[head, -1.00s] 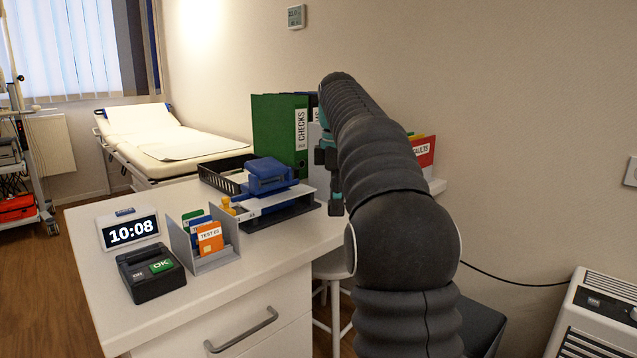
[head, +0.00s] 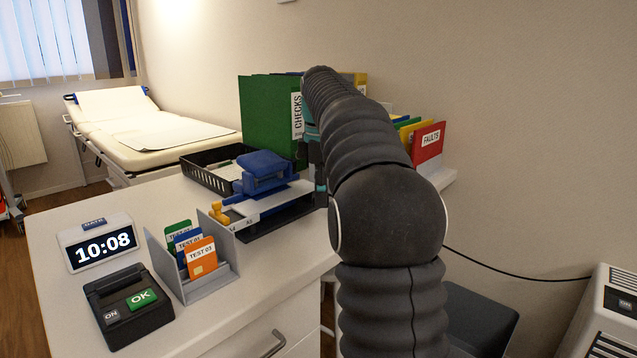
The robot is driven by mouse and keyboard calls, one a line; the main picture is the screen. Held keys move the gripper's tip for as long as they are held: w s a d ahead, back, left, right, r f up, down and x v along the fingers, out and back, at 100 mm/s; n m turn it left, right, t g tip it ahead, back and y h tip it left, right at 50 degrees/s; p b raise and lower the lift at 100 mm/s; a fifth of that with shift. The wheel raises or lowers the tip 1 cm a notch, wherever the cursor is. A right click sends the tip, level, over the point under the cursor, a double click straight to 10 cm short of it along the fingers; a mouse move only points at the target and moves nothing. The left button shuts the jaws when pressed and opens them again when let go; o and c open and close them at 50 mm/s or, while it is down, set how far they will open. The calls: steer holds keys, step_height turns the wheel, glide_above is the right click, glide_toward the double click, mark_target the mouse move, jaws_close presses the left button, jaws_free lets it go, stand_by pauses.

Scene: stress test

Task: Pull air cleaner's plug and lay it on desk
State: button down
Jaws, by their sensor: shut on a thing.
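The air cleaner (head: 612,300) is a white unit with a dark panel and slats, cut off at the lower right. Its black cord (head: 520,274) runs left along the wall and passes behind my arm. My gripper (head: 320,188) is mostly hidden behind my arm; only dark and teal parts show, over the desk's right side. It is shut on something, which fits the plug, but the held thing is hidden. The white desk (head: 285,262) fills the left and middle of the view.
A clock (head: 98,243), a button box (head: 128,306), a card holder (head: 205,285), a blue hole punch (head: 263,172) and a black tray (head: 205,172) crowd the desk. A green binder (head: 268,115) and a red folder (head: 428,143) stand behind. Bare desk lies at the front middle.

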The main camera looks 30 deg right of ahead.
glide_above(321, 233)
step_height(321, 233, down, 4)
steer(key=shift+w+f, duration=0.1)
steer(key=shift+f, duration=0.1)
step_height(321, 233, down, 2)
steer(key=b, duration=0.3)
steer(key=shift+f, duration=0.15)
steer(key=c, duration=0.6)
jaws_free()
step_height(321, 233, up, 12)
steer(key=shift+f, duration=0.1)
steer(key=shift+r, duration=0.2)
